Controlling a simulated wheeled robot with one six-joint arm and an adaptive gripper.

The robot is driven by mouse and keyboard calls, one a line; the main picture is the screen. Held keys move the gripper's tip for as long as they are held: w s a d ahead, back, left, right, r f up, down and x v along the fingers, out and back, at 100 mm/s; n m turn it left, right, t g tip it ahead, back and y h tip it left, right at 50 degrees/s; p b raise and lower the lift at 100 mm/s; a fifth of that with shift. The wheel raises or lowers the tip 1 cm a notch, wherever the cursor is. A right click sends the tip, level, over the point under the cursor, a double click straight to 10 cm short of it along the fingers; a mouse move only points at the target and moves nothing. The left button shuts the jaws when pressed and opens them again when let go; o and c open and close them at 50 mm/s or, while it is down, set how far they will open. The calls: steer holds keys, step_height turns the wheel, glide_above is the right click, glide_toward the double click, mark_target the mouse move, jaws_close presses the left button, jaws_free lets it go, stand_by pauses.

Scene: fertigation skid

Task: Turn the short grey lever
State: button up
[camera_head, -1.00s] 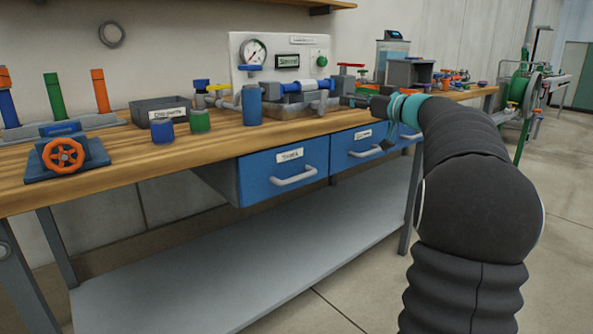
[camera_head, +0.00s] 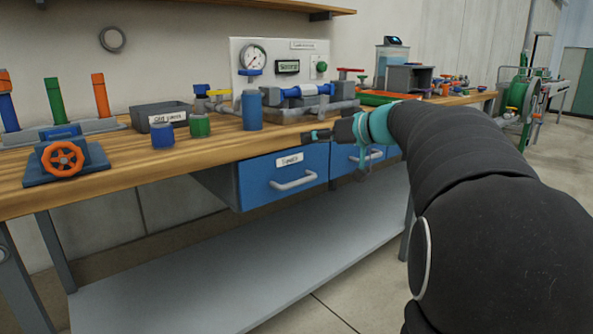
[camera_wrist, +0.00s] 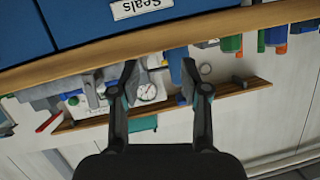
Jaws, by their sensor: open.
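I cannot single out a short grey lever with certainty. The grey pipe assembly (camera_head: 335,107) with blue and yellow parts stands on the bench, and several of its small grey parts blur together. My gripper (camera_head: 309,136) is at the front edge of the bench, in front of this assembly and apart from it. In the wrist view, which is upside down, my gripper (camera_wrist: 160,80) is open with nothing between its fingers. The pressure gauge (camera_wrist: 147,92) and grey pipe parts show beyond the fingers, partly hidden by them.
A blue cylinder (camera_head: 252,109) stands left of the assembly. The drawer (camera_head: 283,176) with a protruding handle is below my gripper. An orange handwheel (camera_head: 63,156), a grey bin (camera_head: 160,112) and small jars are further left. The bench front is mostly clear.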

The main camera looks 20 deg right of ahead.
steer(key=s+a+f+g, duration=0.2)
steer(key=s+a+f, duration=0.3)
steer(key=s+a, duration=0.1)
steer(key=shift+a+m+g+h, duration=0.3)
steer(key=shift+a+m+h, duration=0.1)
steer(key=shift+a, duration=0.25)
